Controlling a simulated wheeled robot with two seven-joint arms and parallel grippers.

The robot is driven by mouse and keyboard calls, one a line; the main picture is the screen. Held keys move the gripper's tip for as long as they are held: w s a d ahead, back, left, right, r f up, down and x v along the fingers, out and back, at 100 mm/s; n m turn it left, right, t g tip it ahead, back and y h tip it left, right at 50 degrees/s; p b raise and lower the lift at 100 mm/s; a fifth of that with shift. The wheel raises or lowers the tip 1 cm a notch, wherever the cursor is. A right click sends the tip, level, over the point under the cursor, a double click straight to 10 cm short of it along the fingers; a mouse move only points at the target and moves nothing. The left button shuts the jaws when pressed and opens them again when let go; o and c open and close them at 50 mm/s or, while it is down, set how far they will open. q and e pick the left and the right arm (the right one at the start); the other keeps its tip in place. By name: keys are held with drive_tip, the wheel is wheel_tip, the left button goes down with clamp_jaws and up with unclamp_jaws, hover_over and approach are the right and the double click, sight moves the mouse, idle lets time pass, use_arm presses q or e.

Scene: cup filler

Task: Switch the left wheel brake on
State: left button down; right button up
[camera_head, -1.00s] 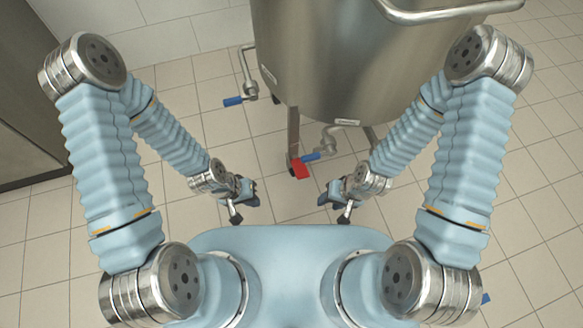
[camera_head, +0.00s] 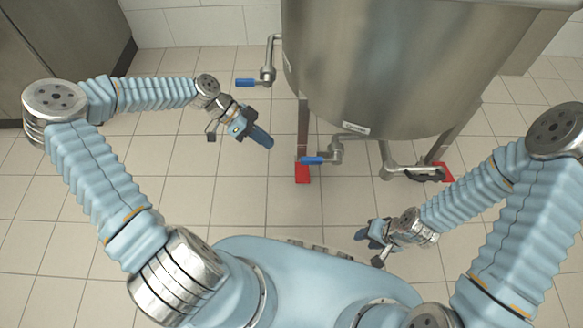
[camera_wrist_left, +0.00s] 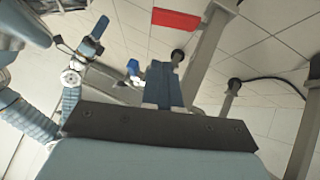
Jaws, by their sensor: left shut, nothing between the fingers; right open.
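The left wheel brake is a red pedal (camera_head: 302,173) low at the foot of the tank's left front leg, near the floor. My left gripper (camera_head: 264,138) is shut and empty, up and to the left of this pedal, apart from it in the picture. Its closed fingers (camera_wrist_left: 163,85) fill the middle of the left wrist view. A red pedal (camera_wrist_left: 175,19) shows beyond them at the top there; which one I cannot tell. My right gripper (camera_head: 368,235) is open and empty at the lower right, away from the pedals.
The steel tank (camera_head: 390,70) stands on legs ahead. A blue-handled valve (camera_head: 314,160) sticks out just above the left pedal, and another blue handle (camera_head: 246,83) is further left. A second red pedal (camera_head: 445,172) is at the right leg. Tiled floor at left is free.

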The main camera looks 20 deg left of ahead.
use_arm(q)
drive_tip(key=b, duration=0.2)
hover_over(299, 177)
drive_tip(key=w+a, duration=0.1)
drive_tip(key=a, duration=0.2)
wheel_tip(299, 177, down, 7)
drive_tip(key=shift+s+f+b, duration=0.2)
drive_tip(key=shift+f+b, duration=0.05)
drive_tip(key=shift+f, duration=0.65)
drive_tip(key=shift+s+f+b, duration=0.15)
drive_tip(key=shift+f+b, duration=0.1)
drive_tip(key=shift+f, duration=0.65)
use_arm(e)
drive_tip(key=shift+f, duration=1.5)
use_arm(q)
drive_tip(key=shift+s+f, duration=0.1)
use_arm(e)
drive_tip(key=shift+d, duration=0.1)
